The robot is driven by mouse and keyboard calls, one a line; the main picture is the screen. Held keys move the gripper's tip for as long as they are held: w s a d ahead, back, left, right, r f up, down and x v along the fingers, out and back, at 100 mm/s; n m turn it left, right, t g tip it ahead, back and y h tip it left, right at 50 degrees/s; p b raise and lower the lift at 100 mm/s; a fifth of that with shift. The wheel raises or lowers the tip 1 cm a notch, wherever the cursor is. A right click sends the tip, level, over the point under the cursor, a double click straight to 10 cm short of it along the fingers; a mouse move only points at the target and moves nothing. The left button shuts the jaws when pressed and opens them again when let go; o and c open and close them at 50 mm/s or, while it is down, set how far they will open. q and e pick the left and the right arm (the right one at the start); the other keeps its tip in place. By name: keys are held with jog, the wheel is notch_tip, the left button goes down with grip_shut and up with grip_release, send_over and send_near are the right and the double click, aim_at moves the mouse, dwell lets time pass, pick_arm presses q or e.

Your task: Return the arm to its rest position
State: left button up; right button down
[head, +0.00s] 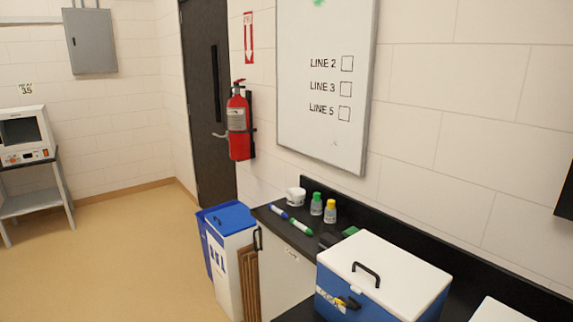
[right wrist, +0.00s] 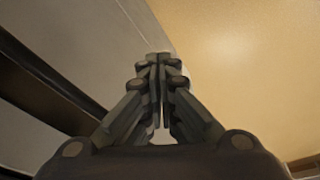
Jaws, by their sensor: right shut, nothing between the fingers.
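My right gripper (right wrist: 158,72) shows in the right wrist view with its fingers together and nothing between them. Behind it are a pale grey surface on the left with a dark band, and the tan floor (right wrist: 240,60) on the right. Neither of my grippers shows in the head view, and my left gripper is in no view.
The black counter (head: 387,238) holds a blue and white cooler (head: 400,270), two markers (head: 301,227), two small bottles (head: 330,211) and a white cup (head: 296,195). Bins (head: 230,218) stand beside it.

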jog(key=s+d+f+b, duration=0.1)
jog(key=s+f, duration=0.8)
jog(key=f, duration=0.3)
jog(key=s+d+f+g+b, duration=0.1)
jog(key=s+d+f, duration=0.1)
jog(key=s+f, duration=0.8)
notch_tip(320, 180, down, 4)
jog(key=shift+d+r+g+b, duration=0.15)
jog(key=shift+r+g+b, duration=0.15)
jog(key=shift+b, duration=0.1)
